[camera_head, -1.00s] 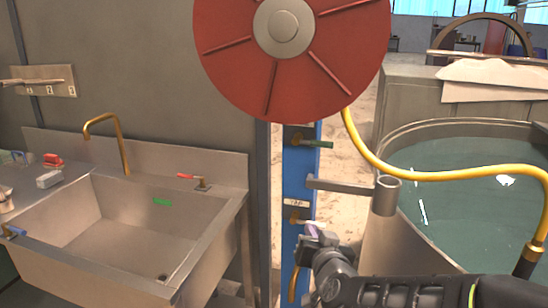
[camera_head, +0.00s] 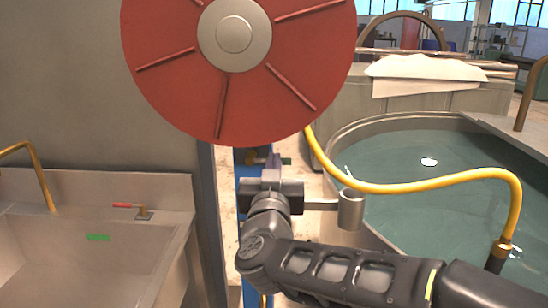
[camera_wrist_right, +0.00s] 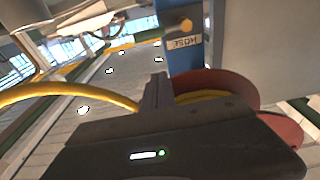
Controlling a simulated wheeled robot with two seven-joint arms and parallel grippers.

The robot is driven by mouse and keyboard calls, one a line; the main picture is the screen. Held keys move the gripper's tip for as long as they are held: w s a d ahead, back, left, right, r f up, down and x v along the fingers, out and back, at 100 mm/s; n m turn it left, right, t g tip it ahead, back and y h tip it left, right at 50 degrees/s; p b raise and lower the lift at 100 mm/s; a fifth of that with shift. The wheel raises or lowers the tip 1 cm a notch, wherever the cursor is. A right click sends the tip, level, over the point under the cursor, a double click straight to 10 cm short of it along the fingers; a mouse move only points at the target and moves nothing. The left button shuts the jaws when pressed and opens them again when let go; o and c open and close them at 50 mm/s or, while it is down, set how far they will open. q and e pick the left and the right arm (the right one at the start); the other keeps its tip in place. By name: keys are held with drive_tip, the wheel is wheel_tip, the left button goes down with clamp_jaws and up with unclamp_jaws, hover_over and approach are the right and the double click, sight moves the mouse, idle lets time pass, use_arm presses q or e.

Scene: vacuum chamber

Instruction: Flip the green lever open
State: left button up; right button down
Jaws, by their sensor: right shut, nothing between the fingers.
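The green lever (camera_head: 286,161) is small in the head view. It points right from a brass valve on the blue post (camera_head: 250,285), just below the big red reel. My right gripper (camera_head: 273,166) is in front of this valve, its fingertips at or very near the lever's left end and partly hiding the valve. Whether they touch it I cannot tell. In the right wrist view the fingers (camera_wrist_right: 155,90) are together and empty, beside the blue post (camera_wrist_right: 181,62). A brass fitting (camera_wrist_right: 185,25) and a label show there; the green lever is not clear. My left gripper is out of view.
The red reel (camera_head: 165,75) hangs just above my gripper. A yellow hose (camera_head: 400,188) crosses the round water tank (camera_head: 365,130). A metal sink (camera_head: 40,260) with a red-handled tap (camera_head: 128,205) is left.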

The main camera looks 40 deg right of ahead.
drive_tip(key=shift+d, duration=0.1)
drive_tip(key=w+d+f+p, duration=0.2)
drive_tip(key=w+d, duration=0.3)
drive_tip(key=w, duration=0.2)
drive_tip(key=shift+w+d+f, duration=0.15)
drive_tip(key=shift+d+f, duration=0.05)
drive_tip(key=shift+f, duration=0.1)
drive_tip(key=shift+f, duration=0.1)
idle(0.4)
